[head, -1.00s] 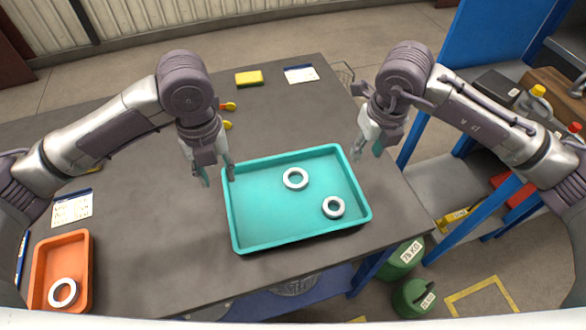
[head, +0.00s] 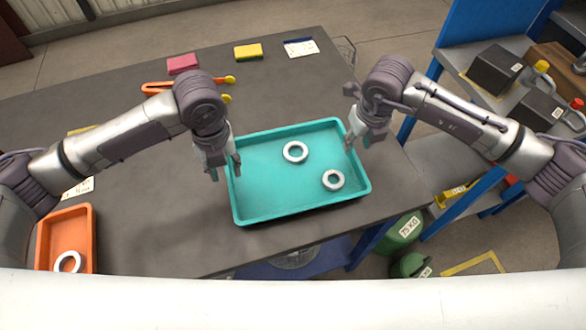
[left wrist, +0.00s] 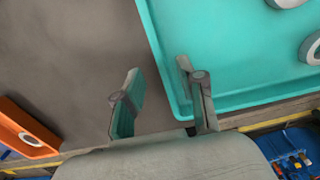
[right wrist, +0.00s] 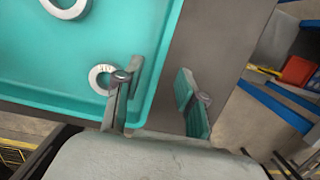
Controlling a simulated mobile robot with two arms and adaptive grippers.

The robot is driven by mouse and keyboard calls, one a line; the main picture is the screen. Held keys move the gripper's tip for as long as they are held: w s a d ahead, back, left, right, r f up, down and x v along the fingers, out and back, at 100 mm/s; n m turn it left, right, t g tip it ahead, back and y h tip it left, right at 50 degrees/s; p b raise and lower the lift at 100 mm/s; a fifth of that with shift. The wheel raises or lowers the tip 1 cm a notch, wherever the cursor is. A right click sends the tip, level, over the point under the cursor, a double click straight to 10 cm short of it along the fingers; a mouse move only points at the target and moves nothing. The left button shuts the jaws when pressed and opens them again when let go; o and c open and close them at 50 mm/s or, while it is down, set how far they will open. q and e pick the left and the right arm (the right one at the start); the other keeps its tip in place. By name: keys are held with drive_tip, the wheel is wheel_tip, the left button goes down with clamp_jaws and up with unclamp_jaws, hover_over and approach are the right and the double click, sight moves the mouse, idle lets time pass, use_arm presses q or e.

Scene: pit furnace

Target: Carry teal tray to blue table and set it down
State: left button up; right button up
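The teal tray (head: 270,198) lies flat on the dark table, with two white rings in it: one (head: 295,152) near the middle and one (head: 333,180) nearer the right front corner. My left gripper (head: 226,172) is at the tray's left wall. In the left wrist view its fingers (left wrist: 163,103) are apart, one on the tray side of the wall and one outside. My right gripper (head: 356,140) is at the right wall. In the right wrist view its fingers (right wrist: 160,100) are apart on either side of the wall. I cannot identify a blue table for certain.
An orange tray (head: 88,235) with a white ring stands at the left front. Yellow (head: 248,52) and red (head: 182,64) sponges and orange-handled tongs (head: 160,88) lie behind. A blue-framed shelf (head: 425,165) and green weights (head: 400,235) stand right of the table.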

sight(229, 179)
use_arm(q)
drive_tip(key=shift+f, duration=2.55)
use_arm(e)
drive_tip(key=shift+w+a+f, duration=0.1)
drive_tip(key=shift+w+f, duration=0.1)
drive_tip(key=shift+f, duration=1.05)
drive_tip(key=shift+w+f, duration=0.2)
drive_tip(key=shift+f, duration=1.05)
use_arm(q)
clamp_jaws()
use_arm(e)
clamp_jaws()
use_arm(q)
drive_tip(key=shift+w+r, duration=0.1)
use_arm(e)
drive_tip(key=shift+w+r, duration=0.1)
